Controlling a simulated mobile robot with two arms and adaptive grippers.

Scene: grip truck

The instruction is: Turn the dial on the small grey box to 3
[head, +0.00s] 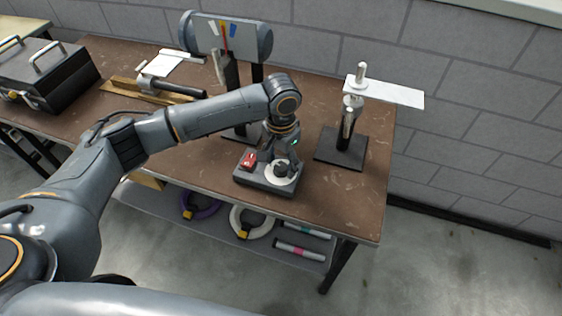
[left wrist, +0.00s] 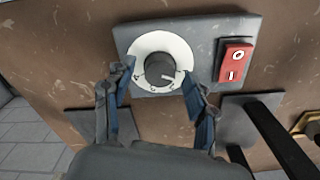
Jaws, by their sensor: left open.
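The small grey box (head: 262,184) lies on the brown table near its front edge, and it fills the top of the left wrist view (left wrist: 215,30). It carries a dark round dial (left wrist: 160,69) on a white numbered disc (left wrist: 165,40), and a red switch (left wrist: 235,62). A white mark on the dial points toward the lower right in the wrist view; the numbers are too small to read surely. My left gripper (head: 284,160) is over the dial, fingers open on either side (left wrist: 158,82). Contact with the dial cannot be told. My right gripper is not in view.
A stand with a white plate (head: 400,95) is right of the box. A grey panel with coloured strips (head: 228,38) stands behind. A black case (head: 45,75) is at the far left. Rings and tubes lie on the lower shelf (head: 218,238).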

